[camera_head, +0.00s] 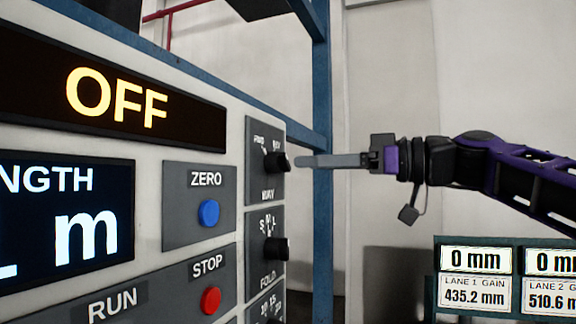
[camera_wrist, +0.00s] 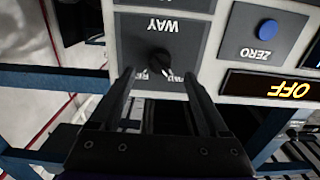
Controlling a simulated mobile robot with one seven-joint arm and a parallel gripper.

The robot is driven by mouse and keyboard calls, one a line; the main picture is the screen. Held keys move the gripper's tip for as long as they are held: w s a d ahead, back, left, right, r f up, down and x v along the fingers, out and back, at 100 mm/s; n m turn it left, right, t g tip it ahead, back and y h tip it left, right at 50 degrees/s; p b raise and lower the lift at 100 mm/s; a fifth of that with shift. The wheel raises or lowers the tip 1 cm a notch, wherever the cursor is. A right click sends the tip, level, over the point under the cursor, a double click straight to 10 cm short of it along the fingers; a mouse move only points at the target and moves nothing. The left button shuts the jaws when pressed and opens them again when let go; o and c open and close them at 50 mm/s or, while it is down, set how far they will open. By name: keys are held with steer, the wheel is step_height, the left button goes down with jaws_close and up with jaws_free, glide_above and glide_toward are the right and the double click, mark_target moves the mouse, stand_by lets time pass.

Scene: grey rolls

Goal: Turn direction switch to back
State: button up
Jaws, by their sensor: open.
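The direction switch is a black round knob (camera_head: 278,162) on the dark plate marked WAY, at the right edge of the panel in the head view. Two small position labels sit above it. In the wrist view the panel is upside down, and the knob (camera_wrist: 159,60) shows a pale pointer mark that seems to slant toward the right-hand label. My gripper (camera_head: 300,161) is open, pointing at the knob from the right. In the wrist view, my gripper's fingertips (camera_wrist: 158,75) lie either side of the knob's line, with nothing between them. I cannot tell whether they touch it.
Below the switch is another knob (camera_head: 275,249), marked FOLD. The blue ZERO button (camera_head: 208,213) and red STOP button (camera_head: 210,301) are to the left. The display (camera_head: 115,103) reads OFF. A blue post (camera_head: 322,200) stands behind my gripper.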

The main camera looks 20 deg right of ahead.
mark_target(288, 163)
steer(key=x, duration=0.5)
steer(key=shift+w+a, duration=0.2)
steer(key=shift+a, duration=0.1)
jaws_close()
